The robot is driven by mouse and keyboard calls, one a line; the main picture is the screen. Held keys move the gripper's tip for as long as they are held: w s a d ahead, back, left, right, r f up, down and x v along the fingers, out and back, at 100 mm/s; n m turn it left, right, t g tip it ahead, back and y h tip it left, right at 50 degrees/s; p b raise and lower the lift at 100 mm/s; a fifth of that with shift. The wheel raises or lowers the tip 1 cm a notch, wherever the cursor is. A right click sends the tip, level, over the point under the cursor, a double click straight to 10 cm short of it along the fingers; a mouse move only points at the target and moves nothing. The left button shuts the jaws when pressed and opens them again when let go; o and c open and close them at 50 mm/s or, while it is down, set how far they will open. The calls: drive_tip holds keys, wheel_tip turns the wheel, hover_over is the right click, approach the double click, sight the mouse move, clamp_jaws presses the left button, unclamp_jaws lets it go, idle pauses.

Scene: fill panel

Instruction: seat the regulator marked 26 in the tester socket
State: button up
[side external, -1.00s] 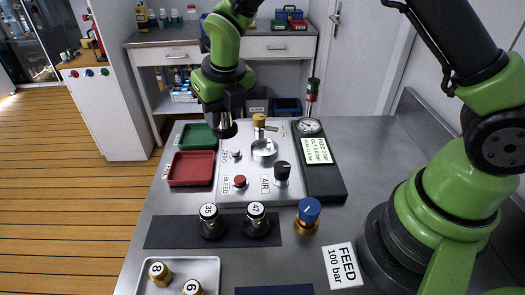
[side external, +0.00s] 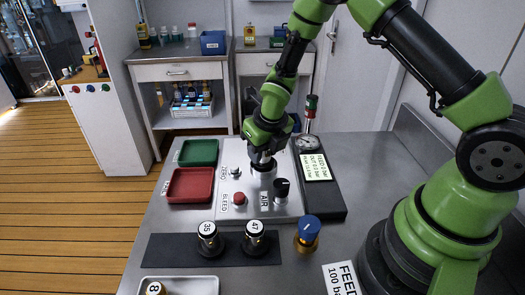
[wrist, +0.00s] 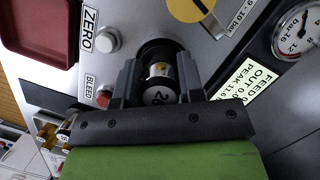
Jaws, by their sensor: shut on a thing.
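The tester socket (wrist: 157,47) shows in the wrist view as a dark round opening around the regulator's far end. In the side view my gripper covers most of the socket and the regulator. I cannot tell how deep the regulator sits.
The tester panel has a red BLEED button (side external: 239,198), a ZERO button (side external: 235,171), a black AIR knob (side external: 281,188) and a gauge (side external: 307,143). Red (side external: 190,185) and green (side external: 199,152) trays lie left. Regulators 35 (side external: 207,238) and 47 (side external: 254,238) stand in front, beside a blue-topped knob (side external: 308,232).

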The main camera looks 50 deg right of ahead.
drive_tip(key=shift+f, duration=0.2)
drive_tip(key=shift+f, duration=0.15)
drive_tip(key=o, duration=1.1)
